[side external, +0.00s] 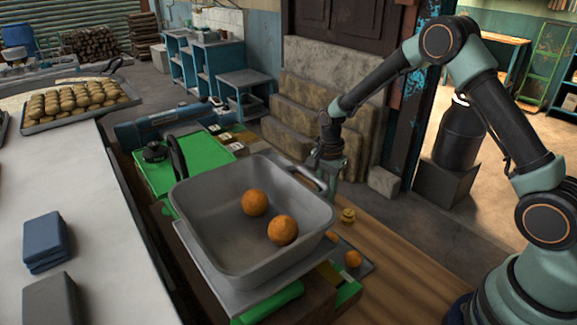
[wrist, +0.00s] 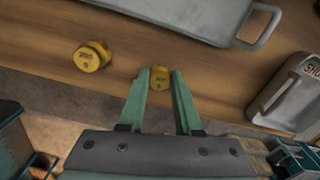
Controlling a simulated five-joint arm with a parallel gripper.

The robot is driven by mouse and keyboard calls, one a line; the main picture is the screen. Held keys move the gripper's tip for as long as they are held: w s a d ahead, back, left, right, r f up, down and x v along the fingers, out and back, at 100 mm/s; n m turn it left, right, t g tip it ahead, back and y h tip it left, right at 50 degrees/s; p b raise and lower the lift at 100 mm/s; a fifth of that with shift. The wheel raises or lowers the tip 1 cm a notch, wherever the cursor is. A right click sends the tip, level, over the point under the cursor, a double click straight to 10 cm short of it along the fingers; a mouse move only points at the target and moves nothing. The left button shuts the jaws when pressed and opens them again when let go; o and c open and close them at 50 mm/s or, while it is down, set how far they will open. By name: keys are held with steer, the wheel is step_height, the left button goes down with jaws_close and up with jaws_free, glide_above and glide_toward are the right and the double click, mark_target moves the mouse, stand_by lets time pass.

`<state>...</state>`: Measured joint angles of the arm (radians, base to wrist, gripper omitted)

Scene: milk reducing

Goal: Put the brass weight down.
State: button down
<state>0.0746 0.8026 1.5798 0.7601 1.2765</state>
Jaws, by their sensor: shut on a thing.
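My gripper (wrist: 160,80) is shut on a brass weight (wrist: 160,74), which sits between its two green fingertips in the wrist view. A wooden surface (wrist: 45,45) lies beneath; I cannot tell whether the held weight touches it. A second brass weight (wrist: 90,57) stands apart on the wood, left of my fingers. In the side view my gripper (side external: 330,190) points down just behind the grey pan (side external: 215,245), whose rim and handle partly hide the fingertips. One brass weight (side external: 347,215) shows on the wood right of the pan. The held weight cannot be made out there.
The pan holds two oranges (side external: 254,202) (side external: 282,230) and stands on a green-trimmed scale. The wood right of the pan is mostly clear.

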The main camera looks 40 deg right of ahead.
steer(key=shift+f, duration=0.15)
steer(key=c, duration=0.6)
jaws_free()
step_height(320, 180, up, 12)
steer(key=s+a+r+n+t, duration=0.1)
steer(key=s+r+n+t, duration=0.1)
steer(key=s+r+n, duration=0.4)
steer(key=s+a+r+n+t, duration=0.2)
steer(key=s+r+n, duration=0.4)
steer(key=s, duration=0.5)
steer(key=shift+a+r+n+t, duration=0.15)
steer(key=shift+r+n+t, duration=0.35)
steer(key=shift+n, duration=0.6)
steer(key=shift+o, duration=0.5)
steer(key=shift+s+a+f+n+t, duration=0.1)
steer(key=shift+s+f+n+t, duration=0.25)
steer(key=shift+s+n, duration=0.25)
